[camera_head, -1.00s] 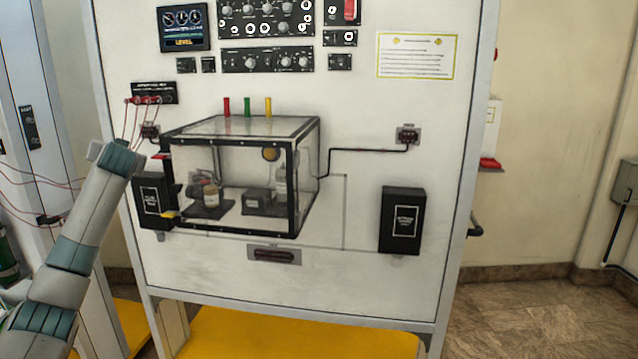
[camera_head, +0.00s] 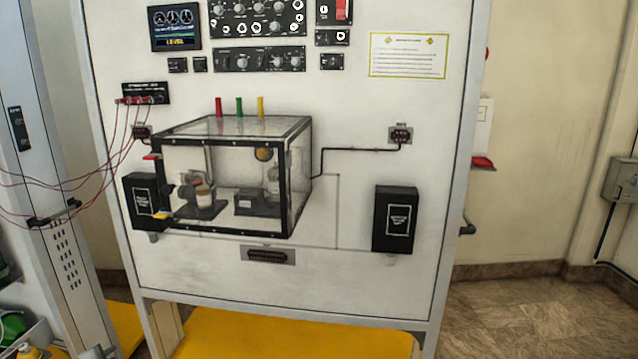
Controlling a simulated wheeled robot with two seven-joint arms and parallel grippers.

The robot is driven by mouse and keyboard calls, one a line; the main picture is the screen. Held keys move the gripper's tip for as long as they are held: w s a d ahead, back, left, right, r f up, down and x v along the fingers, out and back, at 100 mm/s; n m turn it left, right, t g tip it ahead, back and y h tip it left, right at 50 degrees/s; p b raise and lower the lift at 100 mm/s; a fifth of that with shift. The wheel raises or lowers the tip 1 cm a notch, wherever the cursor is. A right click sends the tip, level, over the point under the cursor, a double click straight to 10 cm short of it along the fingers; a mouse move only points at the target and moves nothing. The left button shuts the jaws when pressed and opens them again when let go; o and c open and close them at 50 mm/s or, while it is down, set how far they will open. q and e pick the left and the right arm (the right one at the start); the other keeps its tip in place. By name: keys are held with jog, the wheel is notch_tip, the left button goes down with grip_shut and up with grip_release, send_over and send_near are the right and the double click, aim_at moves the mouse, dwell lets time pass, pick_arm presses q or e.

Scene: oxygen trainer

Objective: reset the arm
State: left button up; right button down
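Neither of my grippers shows in the head view, and the arm that stood at the left is out of the picture. The oxygen trainer panel (camera_head: 330,220) stands upright in front of me. A clear box with black edges (camera_head: 235,176) is mounted on it, holding small devices and bottles. Red, green and yellow posts (camera_head: 239,107) stand on top of the box. Red leads (camera_head: 126,125) run from a black socket block (camera_head: 145,93) on the panel toward the left.
A grey upright frame (camera_head: 48,190) stands close on the left, with red leads crossing to it. Black boxes (camera_head: 395,219) hang on the panel. A yellow base (camera_head: 290,334) lies below. Tiled floor (camera_head: 530,310) is open at the right.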

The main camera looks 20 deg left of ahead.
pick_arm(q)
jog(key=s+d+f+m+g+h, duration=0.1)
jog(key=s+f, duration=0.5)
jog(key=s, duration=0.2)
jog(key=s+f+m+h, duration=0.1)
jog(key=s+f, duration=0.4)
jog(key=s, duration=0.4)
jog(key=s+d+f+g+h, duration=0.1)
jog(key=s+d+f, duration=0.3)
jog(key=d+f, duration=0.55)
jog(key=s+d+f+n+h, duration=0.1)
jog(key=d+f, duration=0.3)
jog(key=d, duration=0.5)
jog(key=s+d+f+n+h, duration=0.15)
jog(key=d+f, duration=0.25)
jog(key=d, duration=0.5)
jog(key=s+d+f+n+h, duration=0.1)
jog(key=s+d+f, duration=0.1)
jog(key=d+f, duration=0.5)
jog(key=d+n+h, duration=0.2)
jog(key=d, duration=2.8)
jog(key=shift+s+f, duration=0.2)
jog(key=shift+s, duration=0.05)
